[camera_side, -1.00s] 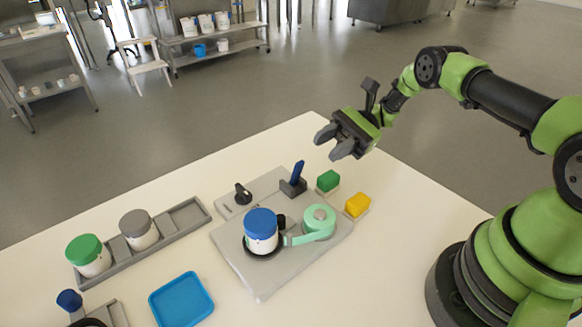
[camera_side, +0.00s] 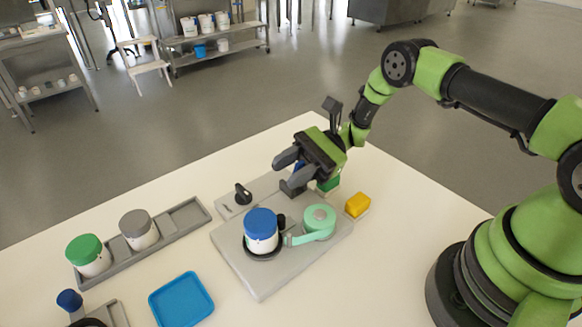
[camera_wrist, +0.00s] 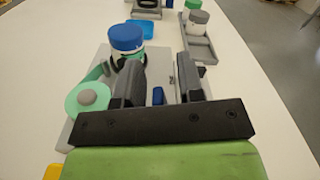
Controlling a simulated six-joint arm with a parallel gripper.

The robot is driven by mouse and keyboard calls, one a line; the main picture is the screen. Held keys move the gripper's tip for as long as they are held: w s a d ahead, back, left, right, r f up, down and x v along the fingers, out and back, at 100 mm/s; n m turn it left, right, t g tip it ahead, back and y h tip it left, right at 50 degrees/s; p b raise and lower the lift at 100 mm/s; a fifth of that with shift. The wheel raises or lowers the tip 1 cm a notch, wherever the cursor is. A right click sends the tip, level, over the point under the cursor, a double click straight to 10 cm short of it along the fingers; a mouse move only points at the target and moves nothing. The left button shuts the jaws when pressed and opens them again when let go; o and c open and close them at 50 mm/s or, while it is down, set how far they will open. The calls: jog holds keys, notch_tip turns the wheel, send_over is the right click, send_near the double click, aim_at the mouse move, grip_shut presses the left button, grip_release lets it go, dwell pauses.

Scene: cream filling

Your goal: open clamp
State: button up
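A grey fixture plate (camera_side: 262,284) carries a white jar with a blue lid (camera_side: 260,228) in a dark ring, a mint-green clamp-like piece with a round pivot (camera_side: 319,222), and a blue lever (camera_side: 299,165). The mint arm reaches to the jar's side. My gripper (camera_side: 289,173) is above the back of the plate, partly hiding the lever and its dark bracket. In the wrist view, my gripper (camera_wrist: 158,76) is open, with the blue lever (camera_wrist: 158,96) showing between its fingers. Whether the fingers touch it I cannot tell. The blue-lidded jar (camera_wrist: 127,42) stands ahead.
A black knob (camera_side: 243,194) is on the plate. A green block (camera_side: 328,186) and a yellow block (camera_side: 358,204) sit right of it. A grey rack (camera_side: 182,236) holds green-lidded and grey-lidded jars at left. A blue tray (camera_side: 181,300) lies in front.

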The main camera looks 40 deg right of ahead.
grip_shut()
jog(key=shift+s+f+n, duration=0.15)
jog(key=shift+s+n, duration=0.25)
jog(key=shift+n, duration=0.4)
jog(key=shift+s+f+n, duration=0.15)
jog(key=shift+s+n, duration=0.2)
jog(key=shift+n, duration=0.45)
grip_release()
jog(key=d, duration=1)
